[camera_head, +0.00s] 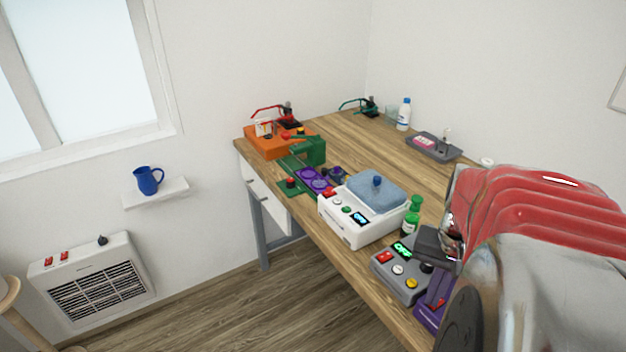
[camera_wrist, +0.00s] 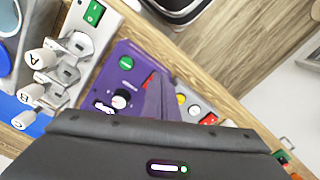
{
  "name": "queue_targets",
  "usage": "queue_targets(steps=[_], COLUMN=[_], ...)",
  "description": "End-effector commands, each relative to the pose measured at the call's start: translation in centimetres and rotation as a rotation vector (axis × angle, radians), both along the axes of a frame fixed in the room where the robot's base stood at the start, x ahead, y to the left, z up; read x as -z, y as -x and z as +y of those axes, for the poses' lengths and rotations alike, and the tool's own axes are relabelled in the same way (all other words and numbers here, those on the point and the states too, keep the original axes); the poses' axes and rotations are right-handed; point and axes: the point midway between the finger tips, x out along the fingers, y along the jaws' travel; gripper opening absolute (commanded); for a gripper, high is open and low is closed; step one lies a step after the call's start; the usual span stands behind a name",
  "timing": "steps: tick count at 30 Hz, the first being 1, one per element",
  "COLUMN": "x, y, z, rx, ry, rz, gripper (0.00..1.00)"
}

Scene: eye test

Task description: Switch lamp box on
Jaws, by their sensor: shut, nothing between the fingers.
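A purple box (camera_wrist: 112,85) lies below my gripper in the wrist view, with a round green light or button (camera_wrist: 126,62), a black and white knob (camera_wrist: 120,99) and a red part (camera_wrist: 149,79). It also shows at the lower right of the head view (camera_head: 428,317). I read no label that names the lamp box; the purple box may be it.
A grey box (camera_head: 385,275) with an OFF display and several buttons stands beside the purple box. A white device (camera_head: 345,230) and a green bottle (camera_head: 411,216) are beyond. In the wrist view, white lettered levers (camera_wrist: 40,60) stand left. The desk's far middle (camera_head: 350,140) is clear.

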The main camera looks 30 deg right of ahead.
Motion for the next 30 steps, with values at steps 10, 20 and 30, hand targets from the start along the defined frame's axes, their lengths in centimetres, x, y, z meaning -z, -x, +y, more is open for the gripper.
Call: queue_targets(steps=[10,20,30], x=[0.0,0.29,0.65], y=[0.01,0.01,0.02], z=[-0.01,-0.02,-0.03], rx=[0.0,0.001,0.001], ry=[0.0,0.0,-0.001], rz=[0.0,0.0,0.001], gripper=[0.0,0.0,0.0])
